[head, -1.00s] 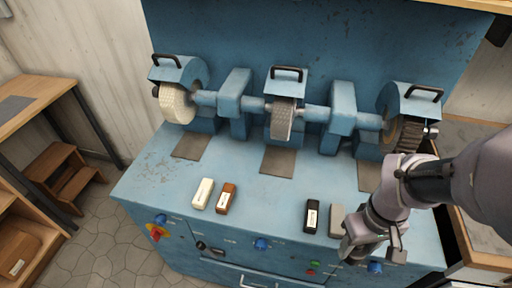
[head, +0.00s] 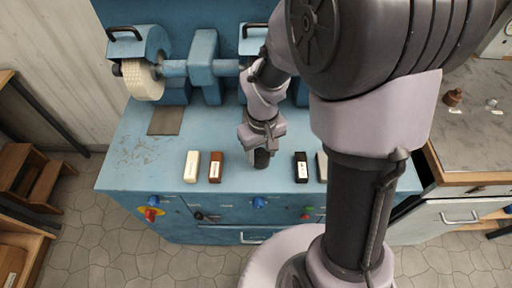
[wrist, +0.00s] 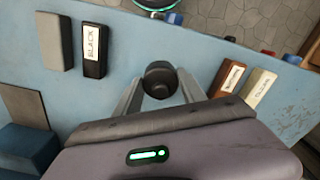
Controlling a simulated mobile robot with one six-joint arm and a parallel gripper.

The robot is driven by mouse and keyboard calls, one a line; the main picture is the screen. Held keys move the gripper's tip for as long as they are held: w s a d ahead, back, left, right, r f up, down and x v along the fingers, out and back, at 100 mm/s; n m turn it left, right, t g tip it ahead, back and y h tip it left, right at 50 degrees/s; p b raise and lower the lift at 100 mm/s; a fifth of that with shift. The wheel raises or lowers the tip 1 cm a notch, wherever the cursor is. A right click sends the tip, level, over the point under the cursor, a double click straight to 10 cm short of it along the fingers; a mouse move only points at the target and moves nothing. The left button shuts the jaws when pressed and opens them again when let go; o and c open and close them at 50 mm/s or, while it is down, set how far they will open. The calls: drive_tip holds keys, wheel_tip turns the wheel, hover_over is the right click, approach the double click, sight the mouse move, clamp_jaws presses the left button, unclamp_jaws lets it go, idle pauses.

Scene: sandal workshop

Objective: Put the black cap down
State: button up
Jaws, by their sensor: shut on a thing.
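The black cap (wrist: 160,80) is a dark round piece held between my gripper's two fingers in the wrist view. In the head view the cap (head: 262,159) shows as a short dark cylinder below my gripper (head: 261,143). It is over the front part of the blue bench top (head: 150,190), between the brown block and the black block. I cannot tell whether its underside touches the bench. My gripper is shut on the cap.
A cream block (head: 192,166) and a brown block (head: 216,167) lie left of the cap. A black block (head: 301,167) and a grey block (wrist: 54,40) lie on its other side. Grinding wheels, including a white one (head: 145,80), stand behind. Bench around the cap is clear.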

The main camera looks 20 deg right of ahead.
sight(259, 155)
drive_tip(key=f, duration=0.1)
drive_tip(key=f+b, duration=0.2)
drive_tip(key=f, duration=0.1)
drive_tip(key=shift+w+a, duration=0.2)
drive_tip(key=shift+w, duration=0.05)
drive_tip(key=shift+r, duration=0.25)
drive_tip(key=shift+f, duration=0.1)
drive_tip(key=o, duration=1.3)
